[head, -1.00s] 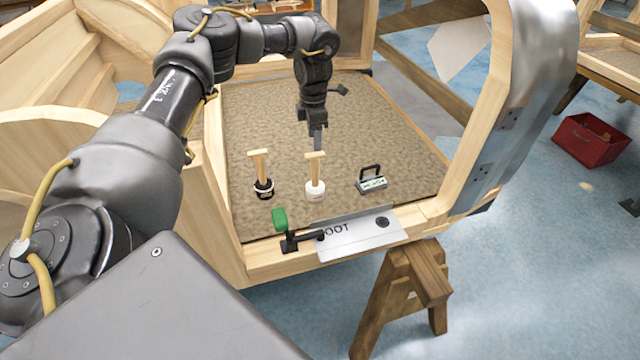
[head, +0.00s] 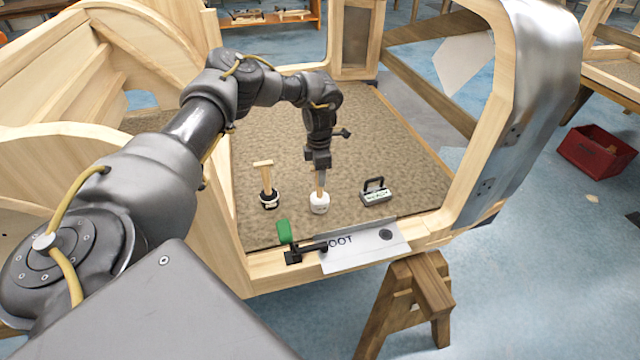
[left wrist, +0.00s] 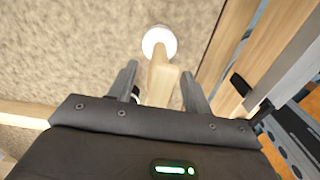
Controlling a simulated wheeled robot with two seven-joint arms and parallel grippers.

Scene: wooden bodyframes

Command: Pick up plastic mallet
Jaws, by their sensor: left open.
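A white-headed mallet (head: 319,204) with a wooden handle stands head down on the brown carpeted floor of the wooden frame. My left gripper (head: 320,178) is directly above it, pointing down, and hides most of the handle in the head view. In the left wrist view the white head (left wrist: 160,41) lies beyond the fingertips. The wooden handle (left wrist: 162,84) is between the two open fingers of my left gripper (left wrist: 159,72), with gaps on both sides. A black-headed mallet (head: 268,200) with a wooden handle stands upright to the left. My right gripper is not in view.
A grey block with a black handle (head: 375,191) stands to the right of the white mallet. A metal-clad post (head: 540,90) rises at the right. The carpet behind is clear.

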